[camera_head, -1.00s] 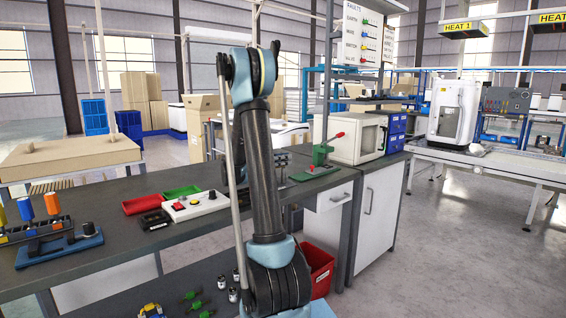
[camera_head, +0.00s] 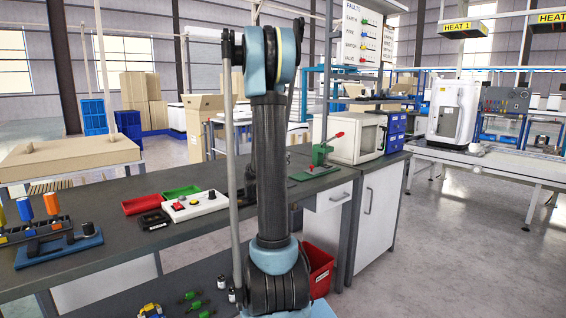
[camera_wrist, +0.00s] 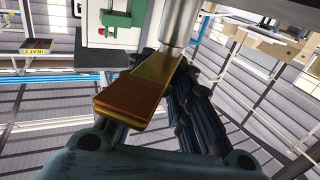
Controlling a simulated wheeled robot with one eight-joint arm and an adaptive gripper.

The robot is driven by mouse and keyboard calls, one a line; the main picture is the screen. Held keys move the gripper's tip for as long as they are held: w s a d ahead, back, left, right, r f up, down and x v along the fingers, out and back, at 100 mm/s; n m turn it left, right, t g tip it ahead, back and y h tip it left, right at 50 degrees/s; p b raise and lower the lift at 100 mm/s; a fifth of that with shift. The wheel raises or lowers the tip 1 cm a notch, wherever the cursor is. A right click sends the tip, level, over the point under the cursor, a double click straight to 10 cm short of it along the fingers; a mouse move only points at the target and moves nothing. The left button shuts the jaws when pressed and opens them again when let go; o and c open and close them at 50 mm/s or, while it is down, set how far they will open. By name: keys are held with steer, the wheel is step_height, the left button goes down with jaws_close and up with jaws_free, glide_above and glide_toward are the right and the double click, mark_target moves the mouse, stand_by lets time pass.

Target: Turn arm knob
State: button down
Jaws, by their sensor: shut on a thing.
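In the wrist view my gripper (camera_wrist: 185,85) shows as dark jointed fingers closed around a flat orange-gold piece (camera_wrist: 135,98). A grey metal rod (camera_wrist: 182,22) runs from that piece to the top edge. In the head view my gripper is hidden behind my arm. Another black knob (camera_head: 88,228) stands on a blue base at the bench's left. I cannot read which knob is the arm one.
Red (camera_head: 140,204) and green (camera_head: 181,190) trays lie by the box. A green press with a red handle (camera_head: 322,154) and a white oven-like cabinet (camera_head: 352,138) stand to the right. A red bin (camera_head: 321,272) is below. Open floor lies at the right.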

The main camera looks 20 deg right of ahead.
steer(key=n+t+y, duration=0.2)
steer(key=y, duration=0.1)
steer(key=n+t+y, duration=0.2)
steer(key=n+y, duration=0.1)
steer(key=y, duration=0.1)
steer(key=shift+a+n+t+y, duration=0.1)
steer(key=shift+n+t+y, duration=0.2)
steer(key=shift+n+y, duration=1.15)
steer(key=shift+n+t+y, duration=0.3)
steer(key=shift+n+y, duration=0.55)
steer(key=shift+y, duration=1.1)
steer(key=shift+n+y, duration=0.3)
steer(key=shift+y, duration=0.1)
steer(key=c, duration=1.4)
jaws_free()
steer(key=s, duration=0.7)
steer(key=s+d, duration=0.1)
steer(key=s, duration=0.3)
steer(key=shift+s+f, duration=0.1)
steer(key=shift+s, duration=0.25)
